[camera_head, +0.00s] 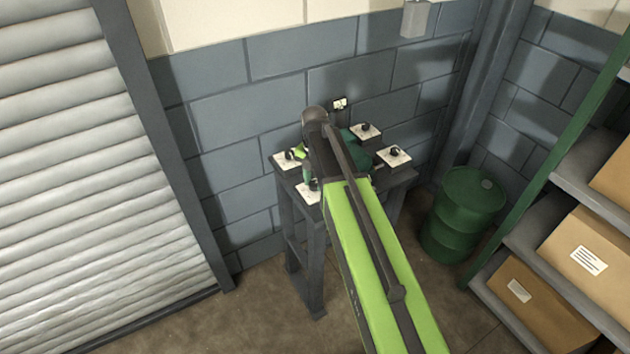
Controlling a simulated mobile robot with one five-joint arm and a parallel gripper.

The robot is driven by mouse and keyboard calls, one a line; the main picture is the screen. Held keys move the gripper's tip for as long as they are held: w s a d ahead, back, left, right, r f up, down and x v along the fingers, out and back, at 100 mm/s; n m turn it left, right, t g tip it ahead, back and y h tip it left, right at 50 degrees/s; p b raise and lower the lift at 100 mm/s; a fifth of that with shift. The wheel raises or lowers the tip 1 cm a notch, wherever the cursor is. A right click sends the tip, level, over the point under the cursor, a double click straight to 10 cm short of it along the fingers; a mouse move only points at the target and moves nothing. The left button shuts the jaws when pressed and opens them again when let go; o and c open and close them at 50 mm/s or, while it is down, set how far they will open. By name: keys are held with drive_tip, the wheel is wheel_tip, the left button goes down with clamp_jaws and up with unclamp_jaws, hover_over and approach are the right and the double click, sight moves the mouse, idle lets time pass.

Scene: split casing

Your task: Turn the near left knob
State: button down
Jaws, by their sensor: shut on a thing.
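A low dark table (312,262) stands against the grey block wall and carries four pale plates, each with a black knob. The near left knob (313,185) is on the plate at the table's front left corner. My gripper (308,177) is at this knob, shut on it, though my green arm hides most of the jaws. The far left knob (290,155) is just behind. The far right knob (366,127) and the near right knob (393,152) are clear. A dark green casing (352,140) between the plates is mostly hidden behind my arm.
A green drum (462,215) stands right of the table. A shelf rack (528,218) with cardboard boxes (575,252) is at the right. A roller shutter (85,165) fills the left. The floor left of the table is clear.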

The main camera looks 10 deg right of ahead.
sight(314, 183)
drive_tip(key=n, duration=0.5)
drive_tip(key=shift+w, duration=0.1)
drive_tip(key=shift+n, duration=0.3)
idle(0.4)
drive_tip(key=c, duration=1)
unclamp_jaws()
drive_tip(key=shift+o, duration=0.2)
drive_tip(key=shift+r, duration=0.1)
wheel_tip(314, 183, up, 17)
drive_tip(key=p, duration=1.7)
